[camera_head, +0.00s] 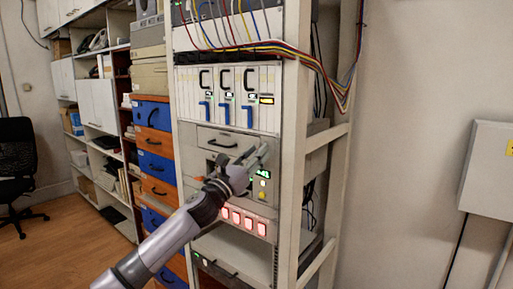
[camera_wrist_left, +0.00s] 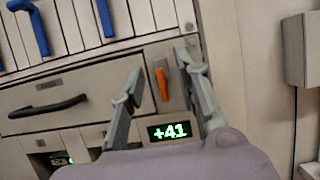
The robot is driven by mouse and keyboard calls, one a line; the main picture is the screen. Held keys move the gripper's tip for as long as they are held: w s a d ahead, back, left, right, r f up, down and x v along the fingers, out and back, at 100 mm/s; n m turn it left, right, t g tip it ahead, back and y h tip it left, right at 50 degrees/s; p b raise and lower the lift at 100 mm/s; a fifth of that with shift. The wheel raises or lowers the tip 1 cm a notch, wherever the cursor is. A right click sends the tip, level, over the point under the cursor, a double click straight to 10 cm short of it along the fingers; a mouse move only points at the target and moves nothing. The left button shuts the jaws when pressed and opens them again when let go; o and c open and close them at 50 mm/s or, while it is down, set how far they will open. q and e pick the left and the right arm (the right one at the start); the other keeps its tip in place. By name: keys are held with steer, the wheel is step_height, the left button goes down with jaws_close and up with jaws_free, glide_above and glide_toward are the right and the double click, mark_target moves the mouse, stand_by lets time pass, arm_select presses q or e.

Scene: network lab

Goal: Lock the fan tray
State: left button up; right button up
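The fan tray (camera_head: 215,133) is a grey drawer front with a black handle in the rack, below the row of white modules. It also shows in the left wrist view (camera_wrist_left: 85,82), where its face looks flush with the panel around it. An orange lever (camera_wrist_left: 162,84) stands nearly upright at the tray's right end. My left gripper (camera_head: 264,152) is in front of this right end and hides the lever in the head view. In the left wrist view my left gripper (camera_wrist_left: 160,62) is open, with one finger on each side of the lever. I cannot tell whether either finger touches it.
A green display reading +41 (camera_wrist_left: 170,131) sits below the lever. White modules with blue levers (camera_head: 226,98) are above the tray, and red lit switches (camera_head: 243,220) are below. Coloured cables (camera_head: 290,48) hang at the upper right. A rack post (camera_head: 291,150) stands right of the gripper.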

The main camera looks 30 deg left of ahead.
arm_select(q)
steer(key=shift+w+r, duration=0.15)
steer(key=shift+w, duration=0.15)
jaws_close()
stand_by(0.3)
